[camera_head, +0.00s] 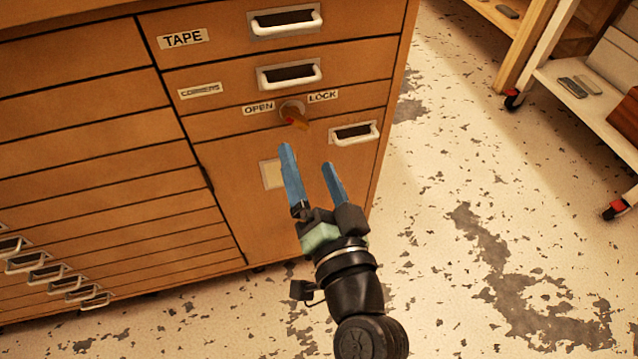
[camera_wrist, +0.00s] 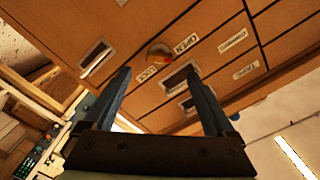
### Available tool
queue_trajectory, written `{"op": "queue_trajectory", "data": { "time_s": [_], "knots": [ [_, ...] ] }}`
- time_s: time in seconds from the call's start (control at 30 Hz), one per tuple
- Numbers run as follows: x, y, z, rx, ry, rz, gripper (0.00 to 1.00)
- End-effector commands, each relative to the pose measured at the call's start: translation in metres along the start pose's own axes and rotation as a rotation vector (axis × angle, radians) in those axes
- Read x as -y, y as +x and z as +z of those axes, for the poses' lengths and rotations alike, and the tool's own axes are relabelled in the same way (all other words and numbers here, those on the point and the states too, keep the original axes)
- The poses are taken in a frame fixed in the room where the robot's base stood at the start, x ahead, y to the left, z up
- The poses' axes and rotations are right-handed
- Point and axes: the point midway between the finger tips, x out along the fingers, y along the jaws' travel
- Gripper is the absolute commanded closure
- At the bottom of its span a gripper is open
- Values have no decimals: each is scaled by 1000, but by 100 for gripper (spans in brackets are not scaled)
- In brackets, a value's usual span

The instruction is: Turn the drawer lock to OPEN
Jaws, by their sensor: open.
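The drawer lock (camera_head: 293,114) is a round metal piece with an orange-brown knob on the front of a wooden cabinet. An OPEN label (camera_head: 258,108) is at its upper left and a LOCK label (camera_head: 323,96) at its upper right. The knob points down and to the right, away from both labels. My gripper (camera_head: 307,158) is open and empty, its two blue fingers below the knob in the head view and apart from it. In the wrist view the lock (camera_wrist: 159,54) shows beyond and between the fingertips, with the OPEN label (camera_wrist: 186,43) beside it.
The wooden cabinet (camera_head: 230,160) has several drawers with metal handles (camera_head: 290,74), one handle (camera_head: 354,133) just right of the lock. A TAPE label (camera_head: 183,39) is on an upper drawer. Wheeled shelves (camera_head: 570,110) stand at the right. The worn floor between is clear.

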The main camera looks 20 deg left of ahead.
Motion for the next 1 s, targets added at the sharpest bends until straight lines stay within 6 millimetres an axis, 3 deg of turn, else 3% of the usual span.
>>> {"op": "queue_trajectory", "data": {
  "time_s": [0.1,0.3,0.9,1.0],
  "knots": [
    [0,-20,0,0,0,4,10],
    [0,-38,0,1,-1,1,10],
    [0,-40,0,0,-1,0,10],
    [6,-36,-13,-16,-38,1,10]
  ]
}}
